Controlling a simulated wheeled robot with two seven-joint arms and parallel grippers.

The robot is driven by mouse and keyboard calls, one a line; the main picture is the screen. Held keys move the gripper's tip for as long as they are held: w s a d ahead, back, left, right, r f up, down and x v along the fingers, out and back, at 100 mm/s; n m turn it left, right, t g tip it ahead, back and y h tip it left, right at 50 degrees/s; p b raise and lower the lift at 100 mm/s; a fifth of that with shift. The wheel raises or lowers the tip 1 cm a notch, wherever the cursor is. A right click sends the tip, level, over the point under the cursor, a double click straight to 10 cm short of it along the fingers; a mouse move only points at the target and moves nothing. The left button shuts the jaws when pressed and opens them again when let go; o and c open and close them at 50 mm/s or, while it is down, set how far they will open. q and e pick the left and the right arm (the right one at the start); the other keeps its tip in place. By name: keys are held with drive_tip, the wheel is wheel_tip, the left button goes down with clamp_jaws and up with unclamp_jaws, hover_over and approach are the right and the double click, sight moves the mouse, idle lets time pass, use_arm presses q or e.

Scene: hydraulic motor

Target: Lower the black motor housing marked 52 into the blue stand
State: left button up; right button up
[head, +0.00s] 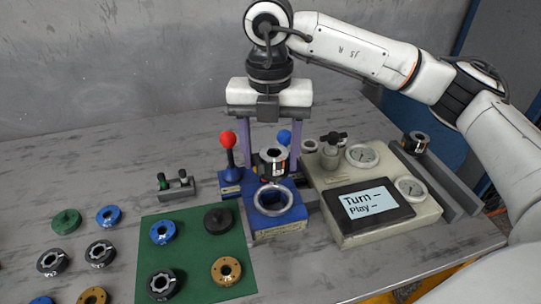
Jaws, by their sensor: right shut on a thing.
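The black motor housing (273,163) has a silver ring-shaped top and a pale mark too small to read. It is upright, just behind the round opening of the blue stand (280,225) as seen in the head view. I cannot tell whether it touches the stand. My right gripper (274,156) points down from above with one finger on either side of the housing, and is shut on it. The fingers' contact with the housing is hard to see. The stand's silver ring (273,211) shows empty in front. My left gripper is not in view.
A red-knobbed lever (228,150) and a blue knob (284,137) stand close by. A beige gauge box (380,222) with a screen is to the right. Another black part (415,142) sits by a grey rail. A green mat (197,284) with several rings lies front left.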

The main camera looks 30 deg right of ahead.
drive_tip(key=shift+f+m, duration=0.1)
drive_tip(key=shift+m, duration=0.3)
drive_tip(key=shift+f+b, duration=0.85)
drive_tip(key=shift+f, duration=0.15)
drive_tip(key=shift+f+b, duration=0.3)
drive_tip(key=shift+f, duration=0.3)
drive_tip(key=shift+f+b, duration=0.7)
drive_tip(key=shift+f, duration=0.1)
idle(1.1)
drive_tip(key=shift+f+b, duration=1.2)
drive_tip(key=shift+f, duration=0.4)
drive_tip(key=shift+w+f+b, duration=0.1)
drive_tip(key=shift+f+b, duration=0.2)
drive_tip(key=shift+f, duration=0.1)
